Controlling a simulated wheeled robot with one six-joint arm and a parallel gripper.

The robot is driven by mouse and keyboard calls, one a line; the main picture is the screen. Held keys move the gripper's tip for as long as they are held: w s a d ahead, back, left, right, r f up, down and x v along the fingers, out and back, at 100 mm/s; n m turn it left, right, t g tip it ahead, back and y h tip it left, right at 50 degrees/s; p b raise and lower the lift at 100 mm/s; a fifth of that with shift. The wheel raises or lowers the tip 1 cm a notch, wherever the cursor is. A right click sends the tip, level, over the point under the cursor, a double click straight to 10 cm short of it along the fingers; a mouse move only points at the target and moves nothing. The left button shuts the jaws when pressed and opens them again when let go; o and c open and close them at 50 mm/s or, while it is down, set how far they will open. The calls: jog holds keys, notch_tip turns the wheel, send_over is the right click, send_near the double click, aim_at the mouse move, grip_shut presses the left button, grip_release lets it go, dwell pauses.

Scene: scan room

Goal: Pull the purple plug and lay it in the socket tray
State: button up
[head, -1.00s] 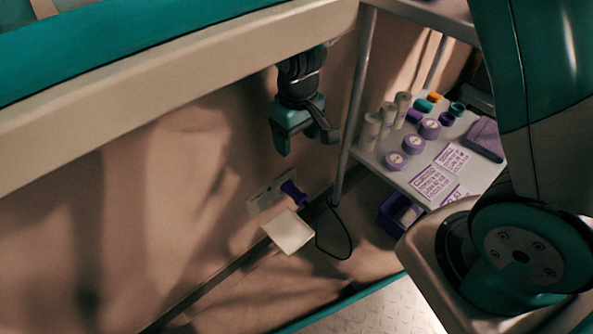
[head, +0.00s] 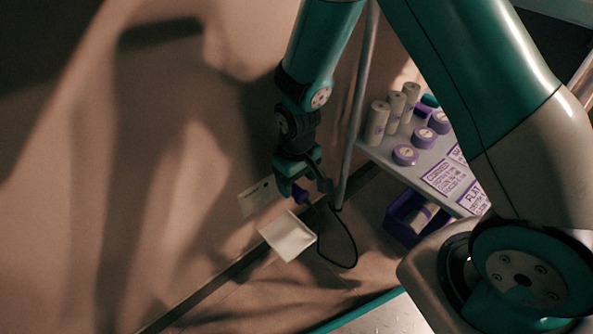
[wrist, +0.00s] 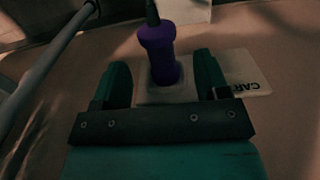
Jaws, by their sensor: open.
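The purple plug (head: 299,194) sticks out of a pale wall plate (head: 257,198), low on the wall. In the wrist view the plug (wrist: 158,54) stands in its socket block, a dark cord at its outer end. My gripper (head: 304,187) is open at the plug. In the wrist view its two green fingers are on either side of the plug, with a visible gap to each. The white socket tray (head: 287,238) sits just below the plate and looks empty. Its pale edge shows at the top of the wrist view (wrist: 185,10).
A black cord (head: 353,250) loops beside the tray. A grey post (head: 354,120) and a shelf with purple-lidded jars (head: 405,155) and rolls stand to the right. A purple bin (head: 402,220) is below the shelf. The wall to the left is clear.

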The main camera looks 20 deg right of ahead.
aim_at(297, 189)
jog(key=shift+f+b, duration=0.75)
jog(key=shift+f, duration=1.2)
jog(key=c, duration=1)
jog(key=shift+s+d+p, duration=0.2)
jog(key=shift+s+d, duration=0.05)
jog(key=shift+s, duration=0.55)
jog(key=shift+s+d+p, duration=0.15)
jog(key=shift+s+d, duration=0.1)
jog(key=shift+s, duration=0.5)
jog(key=shift+s+d+p, duration=0.2)
jog(key=shift+s+d, duration=0.05)
jog(key=shift+s, duration=0.55)
